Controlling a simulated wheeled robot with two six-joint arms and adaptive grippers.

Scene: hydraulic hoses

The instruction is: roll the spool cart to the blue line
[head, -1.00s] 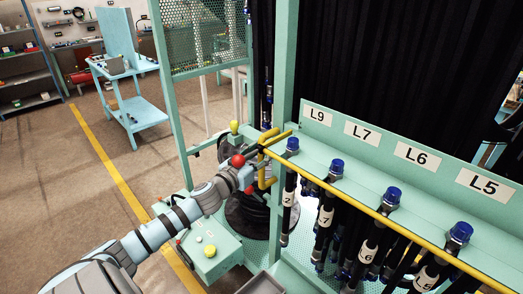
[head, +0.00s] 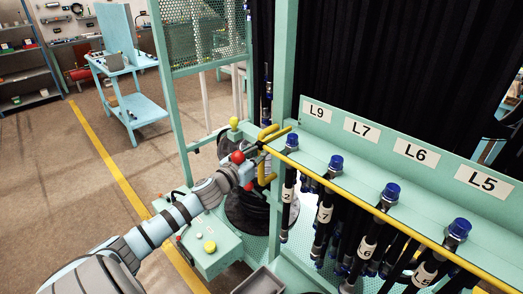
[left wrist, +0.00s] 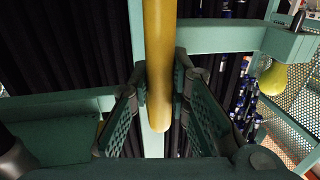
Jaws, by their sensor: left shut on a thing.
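A black spool (head: 247,208) stands low behind my left forearm, partly hidden by the arm and the green frame. A yellow bar handle (head: 267,168) rises in front of it. My left gripper (head: 258,160) is at this handle. In the left wrist view the yellow bar (left wrist: 159,70) runs between the two dark green fingers of my left gripper (left wrist: 160,85), which are shut on it. I cannot tell how the handle joins the spool cart. No blue line shows on the floor. My right gripper is not in view.
A green rack (head: 345,160) with a yellow rail and several hanging blue-capped hoses is close on the right. A green control box (head: 212,258) stands below my arm. A yellow floor line (head: 110,165) and open floor lie left, with a blue workbench (head: 135,110) behind.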

